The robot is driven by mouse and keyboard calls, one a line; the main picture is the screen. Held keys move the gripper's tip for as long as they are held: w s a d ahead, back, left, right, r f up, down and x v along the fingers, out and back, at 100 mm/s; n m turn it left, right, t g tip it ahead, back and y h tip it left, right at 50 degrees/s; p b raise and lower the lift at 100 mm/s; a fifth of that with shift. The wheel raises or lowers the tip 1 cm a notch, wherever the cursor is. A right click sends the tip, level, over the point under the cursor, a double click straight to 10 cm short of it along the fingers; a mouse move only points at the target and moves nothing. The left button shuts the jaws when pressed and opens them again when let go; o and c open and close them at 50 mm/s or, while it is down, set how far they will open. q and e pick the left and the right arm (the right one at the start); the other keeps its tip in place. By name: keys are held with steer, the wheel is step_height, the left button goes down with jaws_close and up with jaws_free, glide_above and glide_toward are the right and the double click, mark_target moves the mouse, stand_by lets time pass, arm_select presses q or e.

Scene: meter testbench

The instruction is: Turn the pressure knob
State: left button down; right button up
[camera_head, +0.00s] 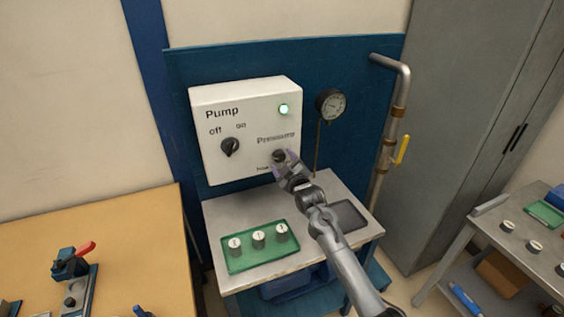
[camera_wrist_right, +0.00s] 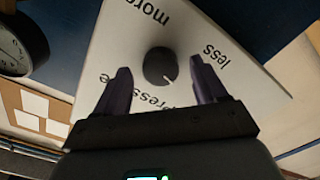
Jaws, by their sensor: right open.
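The white pump box (camera_head: 238,165) is mounted on a blue backboard. The dark round pressure knob (camera_head: 279,155) sits on its lower right, partly hidden by my right gripper (camera_head: 287,162). In the right wrist view the knob (camera_wrist_right: 160,66) lies between and beyond my open purple fingers (camera_wrist_right: 160,88), with a gap on each side. A white pointer mark on it points toward the lower right of that view. The words "more" and "less" show around it. The off/on pump knob (camera_head: 230,147) is to its left, and a green lamp (camera_head: 283,109) is lit. My left gripper is not in view.
A round gauge (camera_head: 331,104) is right of the box, beside a pipe with a yellow handle (camera_head: 402,150). Below, a small table holds a green tray (camera_head: 240,266) with small round pieces and a dark flat pad (camera_head: 348,217). A wooden bench (camera_head: 120,235) stands at left.

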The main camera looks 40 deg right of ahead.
steer(key=shift+x, duration=0.9)
steer(key=c, duration=1.1)
steer(key=shift+o, duration=0.2)
